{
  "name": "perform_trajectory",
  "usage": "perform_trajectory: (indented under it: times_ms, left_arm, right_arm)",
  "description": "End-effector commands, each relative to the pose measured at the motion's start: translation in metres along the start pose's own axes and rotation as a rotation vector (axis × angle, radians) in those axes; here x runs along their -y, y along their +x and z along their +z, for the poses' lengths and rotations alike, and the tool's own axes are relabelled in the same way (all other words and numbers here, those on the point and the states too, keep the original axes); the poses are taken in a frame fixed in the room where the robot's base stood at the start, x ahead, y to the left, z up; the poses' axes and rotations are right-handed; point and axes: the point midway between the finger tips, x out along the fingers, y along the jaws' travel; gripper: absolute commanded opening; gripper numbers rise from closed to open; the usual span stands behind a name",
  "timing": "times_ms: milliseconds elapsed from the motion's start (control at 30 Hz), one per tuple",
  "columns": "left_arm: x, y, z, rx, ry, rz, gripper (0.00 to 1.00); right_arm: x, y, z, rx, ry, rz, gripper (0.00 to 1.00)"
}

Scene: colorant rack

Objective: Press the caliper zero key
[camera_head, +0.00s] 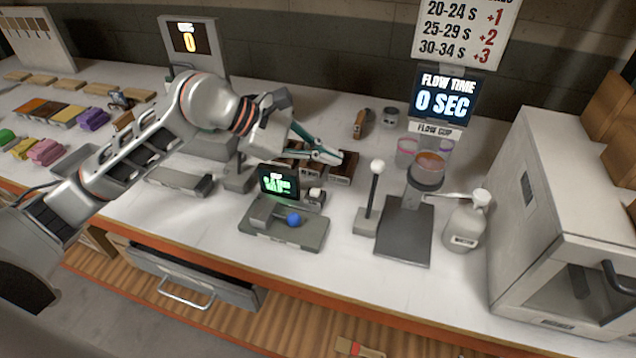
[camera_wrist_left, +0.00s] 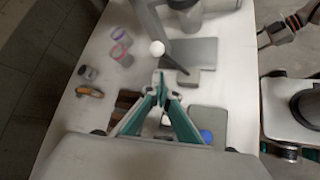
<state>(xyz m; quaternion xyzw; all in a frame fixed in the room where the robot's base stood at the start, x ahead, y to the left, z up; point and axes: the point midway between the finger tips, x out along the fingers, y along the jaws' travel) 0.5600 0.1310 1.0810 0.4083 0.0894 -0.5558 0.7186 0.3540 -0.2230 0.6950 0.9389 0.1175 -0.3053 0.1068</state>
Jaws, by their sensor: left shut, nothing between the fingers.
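The caliper device seems to be the grey unit (camera_head: 262,238) on the bench, with a dark display (camera_head: 279,183) showing green marks and a blue ball-shaped part (camera_head: 293,219) on its base. The blue part also shows in the left wrist view (camera_wrist_left: 207,136). Which part is the zero key I cannot tell. My left gripper (camera_head: 338,159) is shut and empty, its teal fingers above and behind the display, apart from the blue part. In the left wrist view its tips (camera_wrist_left: 161,88) meet. My right gripper (camera_wrist_left: 272,35) shows small at upper right; its jaws are unclear.
A white-knobbed lever (camera_head: 377,168) and the flow cup stand (camera_head: 404,232) are to the right. A white bottle (camera_head: 467,222) and a large white cabinet (camera_head: 540,190) stand beyond. Dark boxes (camera_head: 341,169) lie below the left fingertips. The bench front before the unit is clear.

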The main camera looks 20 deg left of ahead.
Motion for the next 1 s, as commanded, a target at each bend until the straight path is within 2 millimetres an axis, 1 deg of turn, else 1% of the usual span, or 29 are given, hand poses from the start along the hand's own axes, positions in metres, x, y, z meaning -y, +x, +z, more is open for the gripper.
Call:
perform_trajectory:
  times_ms: [33,100,200,333,667,867,1000]
  left_arm:
    - [-0.004,-0.005,-0.011,-0.052,0.023,-0.007,0.0]
    - [-0.008,-0.011,-0.024,-0.105,0.042,-0.016,0.0]
    - [-0.011,-0.017,-0.035,-0.154,0.057,-0.024,0.0]
    - [-0.012,-0.02,-0.04,-0.176,0.065,-0.029,0.0]
    - [-0.011,-0.019,-0.04,-0.175,0.064,-0.029,0.0]
    - [-0.003,-0.01,-0.05,-0.174,0.061,-0.03,0.0]
    - [0.006,0.001,-0.061,-0.172,0.062,-0.03,0.0]
  right_arm:
    - [0.0,0.0,0.0,0.0,0.001,0.0,0.4]
    - [0.0,0.0,-0.001,0.0,0.002,0.0,0.4]
    - [0.001,0.0,-0.001,0.0,0.004,0.0,0.4]
    - [0.001,0.0,-0.001,0.0,0.006,0.0,0.4]
    - [0.002,0.0,0.001,0.002,0.006,0.0,0.4]
    - [0.005,0.003,0.003,-0.002,0.007,-0.004,0.4]
    - [0.009,0.007,0.002,-0.017,0.003,-0.012,0.4]
